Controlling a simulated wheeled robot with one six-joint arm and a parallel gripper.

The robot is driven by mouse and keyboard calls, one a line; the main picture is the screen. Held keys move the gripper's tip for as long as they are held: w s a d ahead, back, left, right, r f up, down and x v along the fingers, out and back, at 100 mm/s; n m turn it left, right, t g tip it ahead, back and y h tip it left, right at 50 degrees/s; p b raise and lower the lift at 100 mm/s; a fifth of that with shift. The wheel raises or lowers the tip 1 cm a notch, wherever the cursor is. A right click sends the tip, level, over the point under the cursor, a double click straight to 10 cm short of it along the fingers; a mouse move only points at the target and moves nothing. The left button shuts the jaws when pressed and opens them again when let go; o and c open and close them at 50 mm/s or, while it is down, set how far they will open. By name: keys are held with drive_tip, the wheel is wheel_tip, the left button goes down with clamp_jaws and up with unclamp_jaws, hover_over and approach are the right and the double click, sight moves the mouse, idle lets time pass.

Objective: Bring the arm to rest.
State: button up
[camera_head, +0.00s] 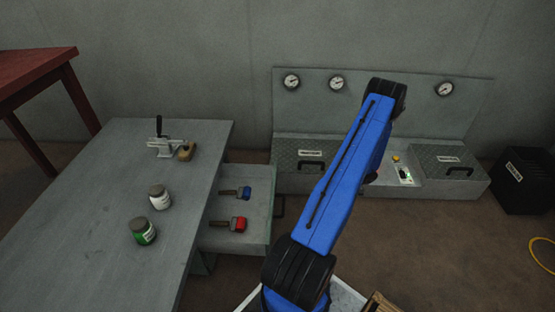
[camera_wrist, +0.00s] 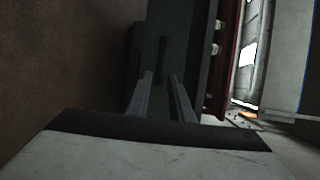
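My blue arm (camera_head: 345,180) stands raised in the middle of the head view, leaning up and to the right. My gripper is hidden from the head view. In the wrist view my gripper (camera_wrist: 160,76) shows two grey fingers with a clear gap between them and nothing held. Beyond the fingertips is a dark surface with a dark upright bar on it.
At left a grey table (camera_head: 95,210) bears a clamp (camera_head: 165,148), a white-labelled jar (camera_head: 159,197) and a green jar (camera_head: 142,231). Its open drawer (camera_head: 255,205) holds a blue brush (camera_head: 243,193) and a red brush (camera_head: 238,224). A gauge panel (camera_head: 310,115) stands behind my arm.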

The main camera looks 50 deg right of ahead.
drive_tip(key=shift+w, duration=0.1)
drive_tip(key=w+a+r+n+g+h, duration=0.1)
drive_tip(key=w+a+r+g, duration=0.3)
drive_tip(key=r, duration=0.5)
drive_tip(key=w+a+r+n+g+h, duration=0.1)
drive_tip(key=w+a+r+g, duration=0.1)
drive_tip(key=w+a+r, duration=0.35)
drive_tip(key=w+a+r+n+g+h, duration=0.1)
drive_tip(key=w+a+r+g+h, duration=0.15)
drive_tip(key=a+r, duration=0.45)
drive_tip(key=w+a+r+n+g+h, duration=0.1)
drive_tip(key=w+a+r+h, duration=0.2)
drive_tip(key=r, duration=0.6)
drive_tip(key=s+a+r+n+t+h, duration=0.1)
drive_tip(key=s+a+r+h, duration=0.15)
drive_tip(key=a+r, duration=0.5)
drive_tip(key=s+a+r+n+t+h, duration=0.1)
drive_tip(key=s+a+r+h, duration=0.3)
drive_tip(key=a, duration=0.6)
drive_tip(key=s+a+r+t, duration=0.4)
drive_tip(key=s+a+r, duration=0.1)
drive_tip(key=s+a, duration=0.4)
drive_tip(key=shift+s+a+r+n, duration=0.15)
drive_tip(key=shift+s+a+n, duration=0.2)
drive_tip(key=shift+n, duration=0.05)
drive_tip(key=shift+t, duration=0.25)
